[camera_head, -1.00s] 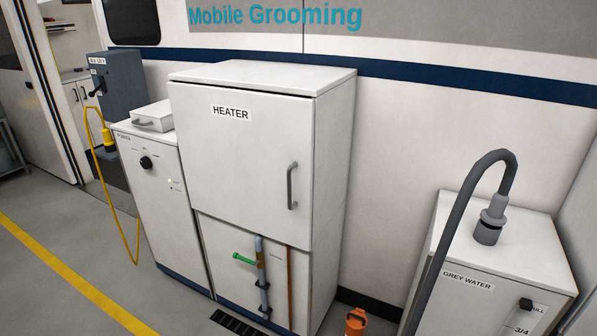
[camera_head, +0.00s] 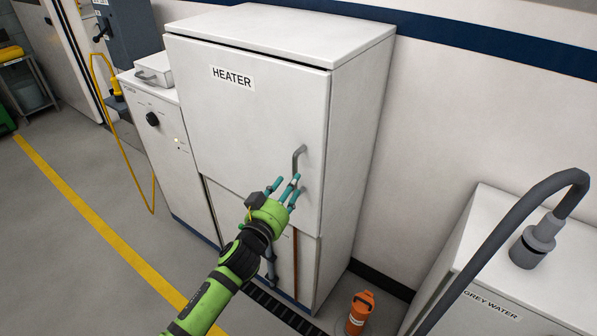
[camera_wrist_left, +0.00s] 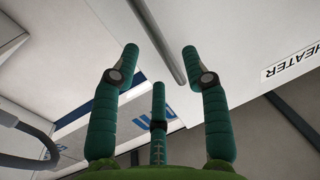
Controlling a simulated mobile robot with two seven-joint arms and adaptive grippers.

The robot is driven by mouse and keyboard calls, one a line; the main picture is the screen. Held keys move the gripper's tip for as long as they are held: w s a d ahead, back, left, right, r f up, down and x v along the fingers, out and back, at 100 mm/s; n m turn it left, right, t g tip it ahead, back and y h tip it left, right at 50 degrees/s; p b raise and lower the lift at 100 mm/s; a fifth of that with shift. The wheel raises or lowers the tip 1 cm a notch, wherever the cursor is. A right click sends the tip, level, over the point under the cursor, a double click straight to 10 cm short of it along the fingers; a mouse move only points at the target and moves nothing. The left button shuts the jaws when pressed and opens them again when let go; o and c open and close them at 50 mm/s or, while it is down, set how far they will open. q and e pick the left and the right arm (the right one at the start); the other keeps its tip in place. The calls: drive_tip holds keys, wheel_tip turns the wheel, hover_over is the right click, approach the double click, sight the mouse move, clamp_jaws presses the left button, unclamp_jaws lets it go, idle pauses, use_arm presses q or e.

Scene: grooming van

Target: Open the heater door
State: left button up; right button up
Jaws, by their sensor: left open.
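The heater door (camera_head: 245,125) is the white upper front panel of the cabinet with the HEATER label, and it looks shut. Its grey vertical bar handle (camera_head: 299,157) is at the door's right side. My left gripper (camera_head: 285,187) is open, with its green fingers just in front of the handle's lower part. In the left wrist view the handle (camera_wrist_left: 160,42) runs between the spread fingers (camera_wrist_left: 160,65), near their tips. I cannot tell whether any finger touches it. My right gripper is not in view.
A grey water cabinet (camera_head: 480,240) with a thick grey hose (camera_head: 500,225) stands at the right. An orange bottle-like object (camera_head: 360,312) is on the floor beside the heater cabinet. A white power cabinet (camera_head: 160,135) and yellow cable (camera_head: 125,185) are at the left.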

use_arm(q)
drive_tip(key=shift+x, duration=2.55)
drive_tip(key=shift+f, duration=0.1)
clamp_jaws()
